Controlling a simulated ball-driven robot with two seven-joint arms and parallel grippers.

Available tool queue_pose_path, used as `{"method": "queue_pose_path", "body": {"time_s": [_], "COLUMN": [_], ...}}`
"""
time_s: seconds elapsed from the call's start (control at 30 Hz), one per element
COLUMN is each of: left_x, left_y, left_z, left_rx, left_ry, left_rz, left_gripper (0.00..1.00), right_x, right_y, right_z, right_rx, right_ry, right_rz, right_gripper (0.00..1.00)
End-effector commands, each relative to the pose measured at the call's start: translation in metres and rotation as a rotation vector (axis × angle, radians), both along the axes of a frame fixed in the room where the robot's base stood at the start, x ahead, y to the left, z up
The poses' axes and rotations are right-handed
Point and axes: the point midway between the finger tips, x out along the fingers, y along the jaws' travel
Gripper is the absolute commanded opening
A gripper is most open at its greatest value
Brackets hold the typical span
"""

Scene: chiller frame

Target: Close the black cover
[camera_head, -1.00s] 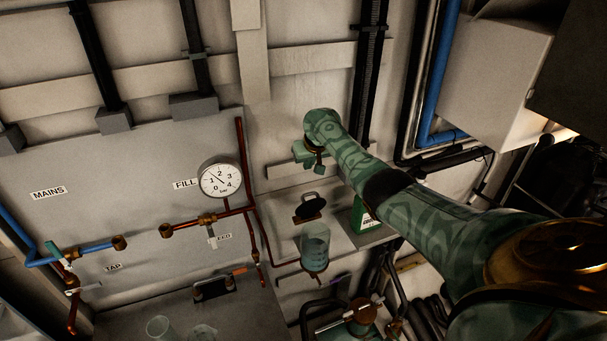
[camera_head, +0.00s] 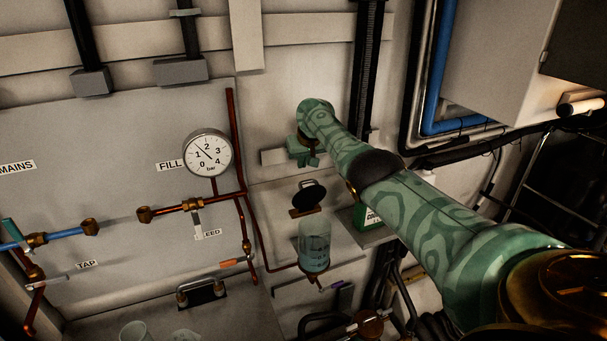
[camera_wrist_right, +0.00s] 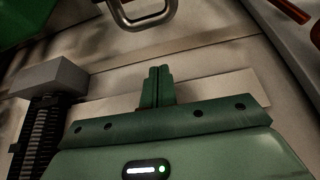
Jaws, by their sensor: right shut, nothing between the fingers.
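The black cover (camera_head: 307,196) is a round dark lid with a pale metal handle. It stands raised on a brown hinge base, just behind a clear cylindrical vessel (camera_head: 314,246). My right gripper (camera_head: 309,160) is above and behind the cover, apart from it, with its green fingers pointing down. In the right wrist view my gripper fingers (camera_wrist_right: 157,88) are together with nothing between them. A metal handle loop (camera_wrist_right: 143,12) shows beyond the fingertips at the top of that view; I cannot tell for sure that it is the cover's. My left gripper is not seen.
A pressure gauge (camera_head: 208,153) and copper pipes (camera_head: 243,205) are on the panel at the left. A vertical black conduit (camera_head: 368,80) runs down the wall behind my arm.

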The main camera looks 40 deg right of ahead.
Motion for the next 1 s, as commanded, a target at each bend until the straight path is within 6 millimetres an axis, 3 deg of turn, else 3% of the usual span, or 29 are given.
{"method": "queue_pose_path", "body": {"time_s": [0.03,0.4,0.57,1.0], "left_x": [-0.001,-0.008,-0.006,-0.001], "left_y": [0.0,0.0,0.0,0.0], "left_z": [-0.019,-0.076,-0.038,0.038], "left_rx": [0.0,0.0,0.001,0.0], "left_ry": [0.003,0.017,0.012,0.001], "left_rz": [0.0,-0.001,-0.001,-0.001], "left_gripper": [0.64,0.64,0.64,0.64], "right_x": [0.002,0.009,0.003,-0.024], "right_y": [0.0,-0.003,-0.003,0.007], "right_z": [-0.012,-0.026,-0.011,-0.017], "right_rx": [0.0,-0.001,-0.004,-0.004], "right_ry": [-0.001,0.001,-0.001,0.002], "right_rz": [0.0,0.0,-0.001,0.0], "right_gripper": [0.0,0.0,0.0,0.0]}}
